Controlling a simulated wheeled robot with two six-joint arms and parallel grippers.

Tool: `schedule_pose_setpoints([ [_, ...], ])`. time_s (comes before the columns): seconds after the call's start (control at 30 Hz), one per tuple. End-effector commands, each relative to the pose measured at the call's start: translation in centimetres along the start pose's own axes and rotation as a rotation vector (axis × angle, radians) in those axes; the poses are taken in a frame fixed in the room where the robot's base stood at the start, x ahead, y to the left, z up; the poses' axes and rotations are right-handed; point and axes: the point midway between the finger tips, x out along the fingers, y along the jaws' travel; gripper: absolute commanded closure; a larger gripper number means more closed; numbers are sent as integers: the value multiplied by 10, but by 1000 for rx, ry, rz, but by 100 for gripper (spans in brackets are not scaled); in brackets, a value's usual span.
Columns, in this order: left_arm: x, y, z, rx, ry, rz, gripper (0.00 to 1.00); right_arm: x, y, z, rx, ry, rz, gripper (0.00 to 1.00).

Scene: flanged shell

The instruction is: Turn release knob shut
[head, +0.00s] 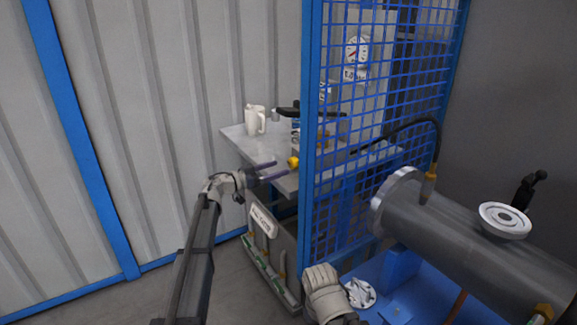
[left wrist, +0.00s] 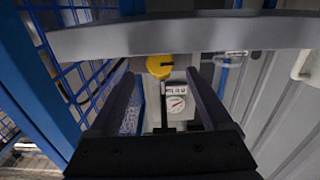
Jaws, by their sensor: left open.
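A yellow knob (head: 293,162), which looks like the release knob, sits at the front edge of the grey bench, just left of the blue mesh frame. In the left wrist view the yellow knob (left wrist: 160,66) shows ahead, between the lines of my two fingers. My left gripper (head: 275,171) is open and empty, its fingers pointing at the knob from the left. A small gap seems to remain between fingertips and knob; contact cannot be made out. My right gripper is not in view.
The grey bench (head: 236,133) carries a white jug (head: 255,120). A blue mesh guard (head: 345,160) stands close right of the knob. A large flanged cylinder (head: 450,225) and a glove (head: 324,292) are at right.

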Motion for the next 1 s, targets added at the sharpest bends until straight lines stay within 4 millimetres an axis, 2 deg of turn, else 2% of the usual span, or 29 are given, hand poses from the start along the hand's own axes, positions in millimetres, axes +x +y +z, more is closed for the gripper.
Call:
schedule_pose_setpoints([
  [0.2,37,-1,0,0,0,3,17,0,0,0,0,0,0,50],
  [0.3,48,-1,0,0,1,1,17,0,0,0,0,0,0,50],
  [0.4,54,0,0,0,1,1,17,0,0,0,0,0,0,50],
  [0.63,54,0,0,0,1,0,17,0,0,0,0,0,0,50],
  [1.0,54,0,0,0,1,0,59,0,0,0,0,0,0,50],
])
